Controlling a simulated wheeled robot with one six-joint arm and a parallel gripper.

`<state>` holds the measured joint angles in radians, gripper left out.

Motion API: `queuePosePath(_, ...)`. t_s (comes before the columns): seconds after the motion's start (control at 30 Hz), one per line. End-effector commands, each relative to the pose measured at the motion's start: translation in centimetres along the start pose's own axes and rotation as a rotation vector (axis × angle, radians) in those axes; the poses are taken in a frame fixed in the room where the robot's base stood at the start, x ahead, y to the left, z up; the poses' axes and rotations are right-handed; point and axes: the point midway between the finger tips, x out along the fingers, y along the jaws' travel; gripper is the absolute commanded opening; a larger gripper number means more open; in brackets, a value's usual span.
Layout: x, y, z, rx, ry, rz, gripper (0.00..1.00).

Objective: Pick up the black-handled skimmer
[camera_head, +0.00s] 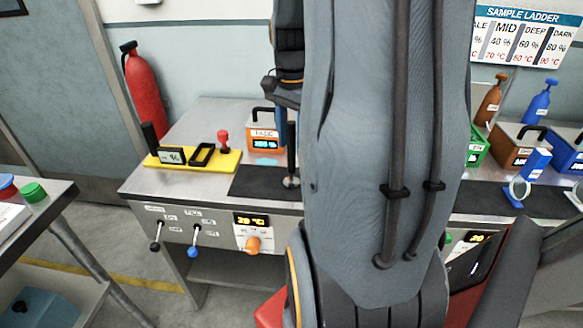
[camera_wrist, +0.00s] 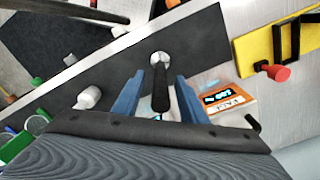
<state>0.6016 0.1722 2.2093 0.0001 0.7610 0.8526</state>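The black-handled skimmer (camera_head: 291,148) stands upright on the dark mat in the head view, its handle up and a round metal part at its foot. In the wrist view the skimmer (camera_wrist: 160,90) has its black handle between the two blue fingers of my gripper (camera_wrist: 160,78). The fingers are open, with a visible gap on each side of the handle.
An orange-fronted box (camera_head: 265,138) with a display stands behind the mat (camera_head: 254,184). A yellow tray (camera_head: 222,161) with a black frame and a red-knobbed item lies to the left. Bottles and coloured boxes stand at the right.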

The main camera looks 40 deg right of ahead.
Motion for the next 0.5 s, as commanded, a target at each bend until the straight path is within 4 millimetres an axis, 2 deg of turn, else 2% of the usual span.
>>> queuePosePath(0.2,2.4,0.0,0.1,-0.001,-0.001,0.001,0.39)
queuePosePath(0.47,2.7,-0.1,0.0,-0.001,0.001,-0.001,0.39)
queuePosePath(0.5,2.7,-0.1,0.0,-0.001,0.001,-0.001,0.35)
